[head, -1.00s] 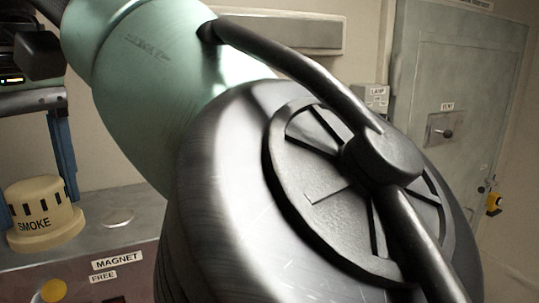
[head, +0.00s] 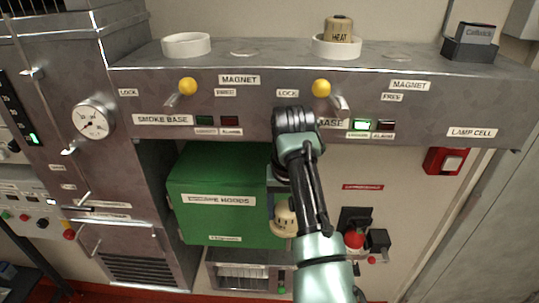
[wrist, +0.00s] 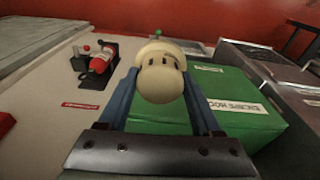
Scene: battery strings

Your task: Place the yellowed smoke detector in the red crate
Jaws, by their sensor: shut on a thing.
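The yellowed smoke detector (head: 285,217) is a cream, rounded piece partly hidden behind my arm in the head view. It hangs below the bench front, beside the green box. In the wrist view the detector (wrist: 160,77) sits between the two blue fingers of my gripper (wrist: 160,88), which is shut on it. In the head view my gripper (head: 276,205) is mostly hidden by my arm. I cannot make out a red crate in either current view.
A green hoods box (head: 218,190) is close to the left of the detector. A metal bench (head: 260,85) runs above, with an empty white ring (head: 186,45) and a heat detector (head: 339,30). A red-and-black fitting (head: 354,238) is at the right. Red floor shows below.

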